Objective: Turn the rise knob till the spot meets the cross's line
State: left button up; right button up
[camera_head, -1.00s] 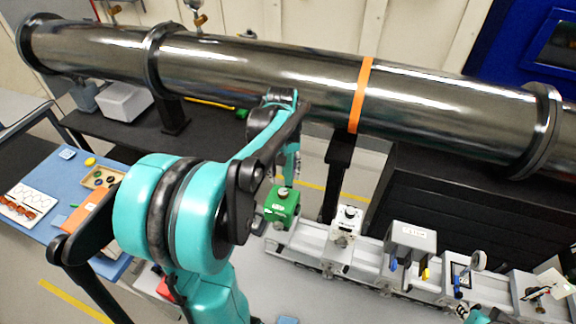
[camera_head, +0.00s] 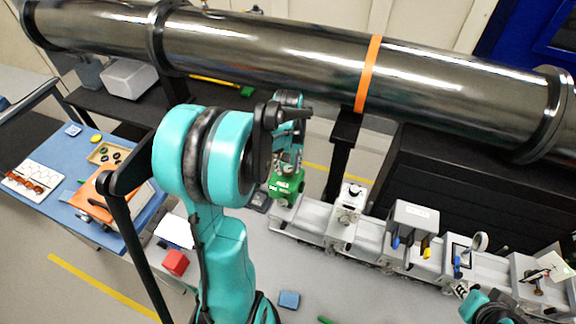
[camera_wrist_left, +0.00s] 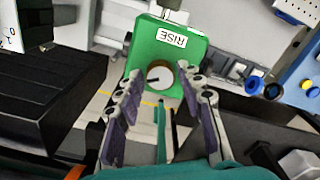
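The green box (camera_head: 287,186) labelled RISE stands at the left end of the grey rail. In the left wrist view, the box (camera_wrist_left: 190,52) shows its RISE label and a round knob (camera_wrist_left: 160,77) with a pale face, a dark pointer mark and a brass-coloured rim. My left gripper (camera_head: 289,158) is right above the box. In the left wrist view, its fingers (camera_wrist_left: 160,80) are open, one on each side of the knob; contact cannot be told. My right gripper (camera_head: 462,290) is partly in view at lower right. A pale plate (camera_head: 552,264) at the far right has a small green spot; no cross is readable.
A grey hooded unit (camera_head: 412,216) with blue and yellow levers and a white-topped post (camera_head: 350,200) stand along the rail. A large dark pipe (camera_head: 280,55) crosses above. A blue table (camera_head: 62,172) with trays is at left. A red block (camera_head: 175,262) lies below it.

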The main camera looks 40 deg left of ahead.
aim_at(288, 169)
pick_arm(q)
grip_shut()
jog(key=n+b, duration=0.1)
jog(key=n, duration=0.1)
jog(key=shift+f+n, duration=0.15)
jog(key=shift+n, duration=0.15)
jog(key=n+b, duration=0.1)
jog(key=n, duration=0.1)
jog(key=shift+n, duration=0.3)
jog(key=o, duration=0.6)
grip_release()
jog(key=shift+r, duration=0.2)
jog(key=shift+c, duration=0.2)
notch_tip(288, 169, up, 12)
